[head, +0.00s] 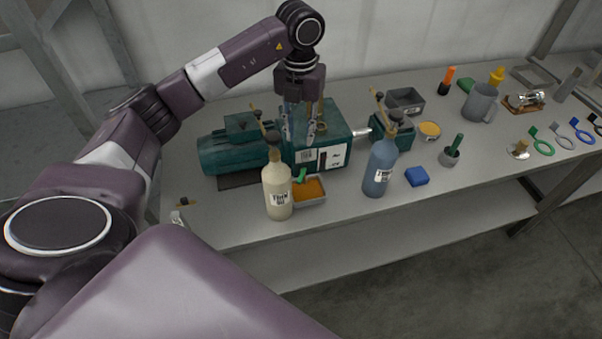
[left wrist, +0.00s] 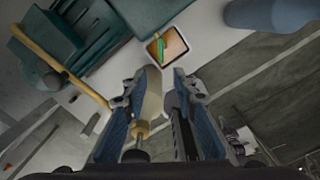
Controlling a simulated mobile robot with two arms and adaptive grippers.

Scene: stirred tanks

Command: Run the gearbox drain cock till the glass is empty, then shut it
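The teal gearbox (head: 310,137) stands on the bench, coupled to a motor (head: 232,152) at its left. A dark narrow strip (head: 322,160) on its front looks like the glass; its level is too small to read. The green cock handle (head: 300,176) sits low at the front, over a tray of amber liquid (head: 323,199). The handle (left wrist: 158,54) and tray (left wrist: 183,42) show in the left wrist view. My left gripper (head: 302,136) hangs above the gearbox, fingers down, apart from the handle. In the left wrist view it (left wrist: 158,88) is open and holds nothing.
A cream bottle (head: 277,192) stands left of the tray, a blue bottle (head: 379,170) right of it. The bench front edge is partly clear.

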